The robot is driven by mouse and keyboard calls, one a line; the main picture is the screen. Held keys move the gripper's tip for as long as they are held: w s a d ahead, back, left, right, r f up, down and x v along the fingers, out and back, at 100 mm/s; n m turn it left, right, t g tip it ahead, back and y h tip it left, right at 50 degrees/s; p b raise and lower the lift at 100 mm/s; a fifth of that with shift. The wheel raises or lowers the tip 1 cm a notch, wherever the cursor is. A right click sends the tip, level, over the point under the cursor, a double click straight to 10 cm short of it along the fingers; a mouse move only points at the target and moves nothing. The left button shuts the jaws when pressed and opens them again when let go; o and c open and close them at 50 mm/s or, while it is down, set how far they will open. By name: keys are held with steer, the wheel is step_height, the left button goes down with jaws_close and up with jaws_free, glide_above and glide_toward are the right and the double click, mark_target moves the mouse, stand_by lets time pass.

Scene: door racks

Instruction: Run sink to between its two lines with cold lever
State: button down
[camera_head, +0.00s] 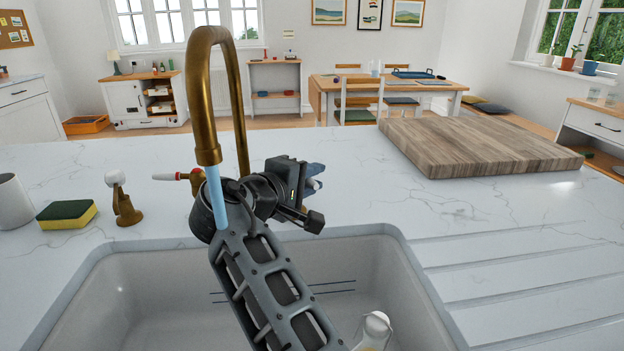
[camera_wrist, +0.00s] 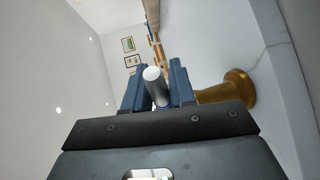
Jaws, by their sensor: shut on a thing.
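The brass tap (camera_head: 204,100) arches over the white sink (camera_head: 120,285), and a pale blue stream of water (camera_head: 215,195) falls from its spout. Two dark lines (camera_head: 335,287) run along the sink's far wall, partly hidden by my arm. I cannot make out a water surface. My gripper (camera_head: 314,178), its blue fingers also in the wrist view (camera_wrist: 156,88), is shut on a pale, round-ended lever (camera_wrist: 152,76) beside a brass post (camera_wrist: 238,88). My arm hides this lever in the head view.
A sponge (camera_head: 67,214), a grey-white cup (camera_head: 14,202) and a white-knobbed brass fitting (camera_head: 119,200) stand left of the tap. A wooden board (camera_head: 470,150) lies back right. A white rounded object (camera_head: 376,326) is low in the sink. The ridged drainer (camera_head: 520,270) is clear.

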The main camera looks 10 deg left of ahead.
steer(key=shift+f, duration=0.1)
steer(key=c, duration=1)
jaws_free()
steer(key=shift+c, duration=0.2)
steer(key=v, duration=0.7)
steer(key=shift+s+a, duration=0.15)
steer(key=shift+s, duration=0.2)
